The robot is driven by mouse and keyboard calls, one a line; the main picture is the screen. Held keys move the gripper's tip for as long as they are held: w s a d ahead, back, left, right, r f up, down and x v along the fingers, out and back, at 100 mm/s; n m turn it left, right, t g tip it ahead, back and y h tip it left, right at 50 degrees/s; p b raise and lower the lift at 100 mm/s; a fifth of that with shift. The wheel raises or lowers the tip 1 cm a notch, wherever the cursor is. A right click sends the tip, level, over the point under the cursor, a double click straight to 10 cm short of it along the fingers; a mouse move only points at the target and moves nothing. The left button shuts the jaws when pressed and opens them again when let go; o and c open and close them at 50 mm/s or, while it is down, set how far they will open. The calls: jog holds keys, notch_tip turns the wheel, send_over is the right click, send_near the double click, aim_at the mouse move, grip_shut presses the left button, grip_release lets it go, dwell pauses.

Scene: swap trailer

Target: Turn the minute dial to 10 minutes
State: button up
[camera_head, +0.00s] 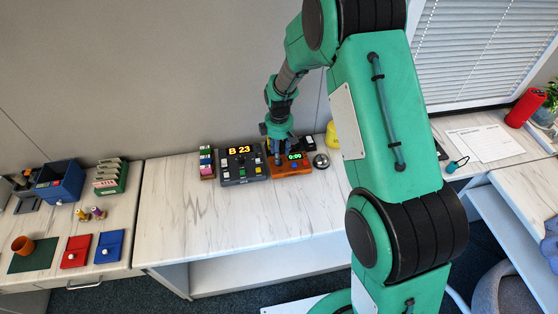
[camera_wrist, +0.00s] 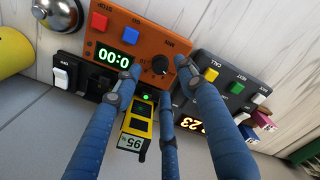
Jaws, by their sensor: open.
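The orange timer box (camera_head: 291,169) stands on the marble-look counter. In the wrist view the timer box (camera_wrist: 127,24) appears upside down, with a green 0:00 display (camera_wrist: 113,57), a red button (camera_wrist: 99,22) and a blue button (camera_wrist: 131,36). Its black minute dial (camera_wrist: 160,66) has a pale mark and sits under the printed MIN. My gripper (camera_head: 277,152) points down at the timer's left part in the head view. In the wrist view my gripper (camera_wrist: 160,76) is open, its fingers spread around the dial. I cannot tell whether any finger touches it.
A dark panel (camera_head: 242,177) reading B 23 stands left of the timer. A silver bell (camera_head: 321,160) and a black switch box (camera_head: 307,143) stand to its right. A yellow device (camera_wrist: 138,128) marked 95 sits close behind the fingers. The counter's front is clear.

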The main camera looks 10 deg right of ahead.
jog(key=shift+f+b, duration=0.35)
jog(key=shift+f, duration=1.75)
grip_shut()
